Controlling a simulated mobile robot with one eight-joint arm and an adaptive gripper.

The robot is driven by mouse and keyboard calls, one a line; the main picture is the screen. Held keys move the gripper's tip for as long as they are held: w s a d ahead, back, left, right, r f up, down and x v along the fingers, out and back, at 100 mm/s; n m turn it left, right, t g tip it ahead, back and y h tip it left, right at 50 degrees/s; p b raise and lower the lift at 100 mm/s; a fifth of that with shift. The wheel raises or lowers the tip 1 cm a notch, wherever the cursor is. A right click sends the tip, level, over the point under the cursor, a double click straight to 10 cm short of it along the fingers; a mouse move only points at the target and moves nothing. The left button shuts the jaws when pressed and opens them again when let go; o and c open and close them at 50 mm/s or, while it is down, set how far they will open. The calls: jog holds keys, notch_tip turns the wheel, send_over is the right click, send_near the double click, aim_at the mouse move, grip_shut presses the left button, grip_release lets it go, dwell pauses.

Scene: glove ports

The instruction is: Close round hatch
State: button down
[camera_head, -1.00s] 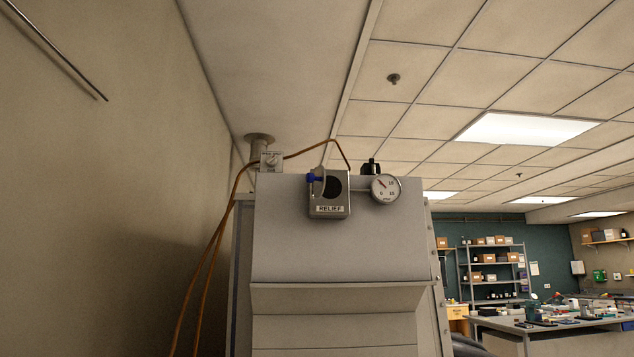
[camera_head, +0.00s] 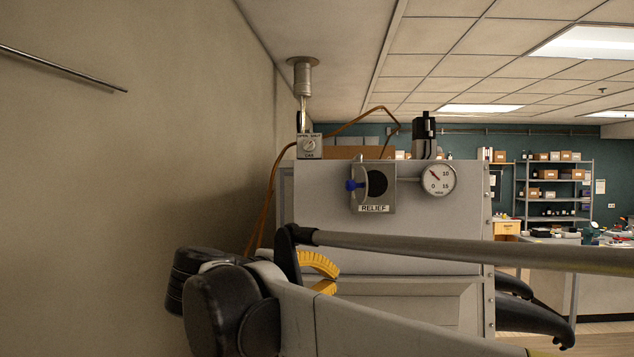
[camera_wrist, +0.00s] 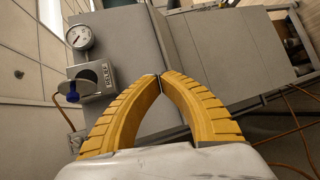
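The round hatch is on a grey box (camera_head: 388,203) labelled RELIEF, on the upper front of the grey cabinet. Its round lid (camera_head: 364,186) stands swung out at the left side, with a blue knob (camera_head: 352,185) on it. The dark round opening (camera_head: 378,183) shows uncovered. In the wrist view the box (camera_wrist: 103,74) and blue knob (camera_wrist: 70,97) lie left of my fingers. My gripper (camera_wrist: 160,77) has its yellow fingertips together with nothing seen between them. In the head view my gripper (camera_head: 322,270) is below the box, partly hidden by my arm, apart from the hatch.
A pressure gauge (camera_head: 438,180) sits right of the box. A small switch box (camera_head: 309,147) and an orange-brown cable (camera_head: 267,205) are at the upper left. A wall (camera_head: 130,170) stands close on the left. A workbench and shelves (camera_head: 555,190) are far right.

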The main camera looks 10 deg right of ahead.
aim_at(353, 185)
jog(key=w+a+r+t+h+p, duration=0.25)
jog(key=a+r+p, duration=0.4)
jog(key=r, duration=0.85)
jog(key=s+r+p+x, duration=0.1)
jog(key=x, duration=1.1)
jog(key=shift+d+n, duration=0.4)
jog(key=shift+f+h, duration=0.1)
jog(key=shift+h, duration=0.15)
jog(key=shift+s+d+n+t+y, duration=0.4)
jog(key=shift+s+n+t+y, duration=0.1)
jog(key=shift+n+t+y, duration=0.25)
